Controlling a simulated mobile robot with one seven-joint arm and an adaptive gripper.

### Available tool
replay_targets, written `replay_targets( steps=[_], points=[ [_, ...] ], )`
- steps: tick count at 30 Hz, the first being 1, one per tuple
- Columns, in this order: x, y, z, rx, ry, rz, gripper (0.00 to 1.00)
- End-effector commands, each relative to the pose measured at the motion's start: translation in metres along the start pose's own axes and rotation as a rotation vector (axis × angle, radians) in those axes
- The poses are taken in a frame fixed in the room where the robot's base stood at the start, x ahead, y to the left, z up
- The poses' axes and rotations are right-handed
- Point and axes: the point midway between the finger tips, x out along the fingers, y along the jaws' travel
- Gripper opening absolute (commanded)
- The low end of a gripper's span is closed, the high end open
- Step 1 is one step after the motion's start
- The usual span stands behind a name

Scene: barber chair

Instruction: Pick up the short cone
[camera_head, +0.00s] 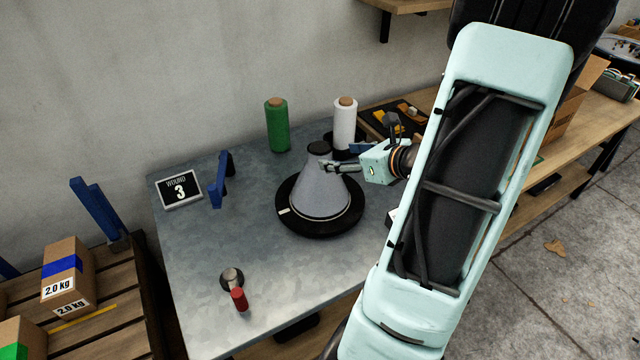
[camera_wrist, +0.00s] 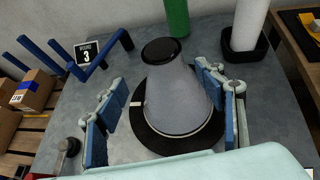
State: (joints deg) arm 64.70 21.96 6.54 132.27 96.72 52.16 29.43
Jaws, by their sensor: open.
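The short cone (camera_head: 318,190) is grey with a black top and stands upright on a round black base (camera_head: 291,222) on the metal table. In the wrist view the cone (camera_wrist: 178,98) sits between the two blue-padded fingers of my gripper (camera_wrist: 168,106). The fingers are spread, with a visible gap to the cone on the left and a narrower one on the right. In the head view my gripper (camera_head: 342,166) is at the cone's upper right side. The far finger is partly hidden there, and I cannot tell whether either finger touches the cone.
A green spool (camera_head: 277,126) and a white spool (camera_head: 344,124) stand behind the cone. A sign reading "WOUND 3" (camera_head: 180,190) and a blue bracket (camera_head: 220,182) are at left. A red-handled crank (camera_head: 238,299) is at the front. The table's left front is mostly clear.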

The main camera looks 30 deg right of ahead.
Motion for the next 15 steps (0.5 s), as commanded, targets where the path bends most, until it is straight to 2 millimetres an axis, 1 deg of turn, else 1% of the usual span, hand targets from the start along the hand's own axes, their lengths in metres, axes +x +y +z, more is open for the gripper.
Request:
replay_targets(
  steps=[1,3,6,11,15],
  points=[
    [0.011,0.002,-0.001,-0.001,0.001,0.006,0.63],
    [0.021,0.001,-0.001,-0.003,0.001,0.005,0.63],
    [0.031,0.001,-0.001,-0.003,0.001,0.004,0.63],
    [0.041,-0.001,0.0,-0.004,0.002,0.003,0.63],
    [0.059,-0.004,0.0,-0.002,0.001,0.004,0.63]
  ],
)
